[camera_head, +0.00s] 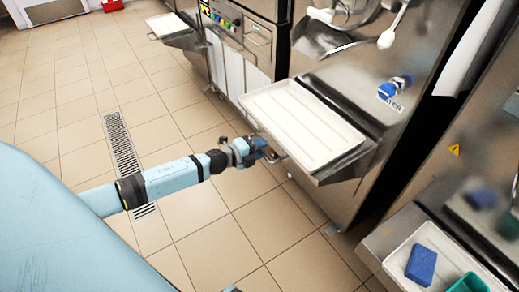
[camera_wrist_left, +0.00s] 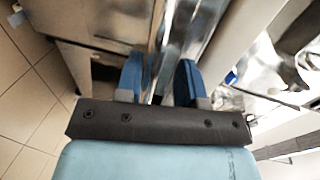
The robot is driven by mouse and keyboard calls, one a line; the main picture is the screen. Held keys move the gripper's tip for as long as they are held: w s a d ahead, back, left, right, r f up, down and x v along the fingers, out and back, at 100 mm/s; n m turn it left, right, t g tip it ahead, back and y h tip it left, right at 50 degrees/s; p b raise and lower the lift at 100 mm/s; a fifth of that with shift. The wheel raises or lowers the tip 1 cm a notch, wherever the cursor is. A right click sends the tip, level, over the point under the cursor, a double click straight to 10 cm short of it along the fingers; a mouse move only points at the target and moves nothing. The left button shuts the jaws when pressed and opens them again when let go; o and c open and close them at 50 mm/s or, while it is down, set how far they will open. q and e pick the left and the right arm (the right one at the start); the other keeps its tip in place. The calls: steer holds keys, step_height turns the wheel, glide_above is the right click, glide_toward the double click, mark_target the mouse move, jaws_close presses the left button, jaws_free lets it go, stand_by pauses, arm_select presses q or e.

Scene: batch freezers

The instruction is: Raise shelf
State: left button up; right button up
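The steel shelf (camera_head: 347,167) sticks out from the front of the middle freezer. A white tray (camera_head: 300,122) lies on it. My left gripper (camera_head: 268,152) is at the shelf's near-left edge, at about its height or slightly below. In the left wrist view the two blue fingers (camera_wrist_left: 159,82) stand apart, with a thin strip of bright metal showing between or beyond them. I cannot tell whether they touch the shelf. My right gripper is in neither view.
Another freezer with a tray-bearing shelf (camera_head: 170,27) stands at the far left. At the lower right, a tray (camera_head: 397,257) holds a blue sponge (camera_head: 421,264) and a green container (camera_head: 468,283). The tiled floor with a drain grate (camera_head: 121,145) is clear.

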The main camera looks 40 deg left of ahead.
arm_select(q)
steer(key=shift+s+f, duration=0.1)
steer(key=shift+f, duration=0.05)
steer(key=p+v, duration=0.1)
steer(key=v, duration=1.2)
steer(key=shift+s+r, duration=0.2)
steer(key=shift+s, duration=0.15)
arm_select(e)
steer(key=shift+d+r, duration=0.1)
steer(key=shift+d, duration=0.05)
arm_select(q)
steer(key=shift+a, duration=0.15)
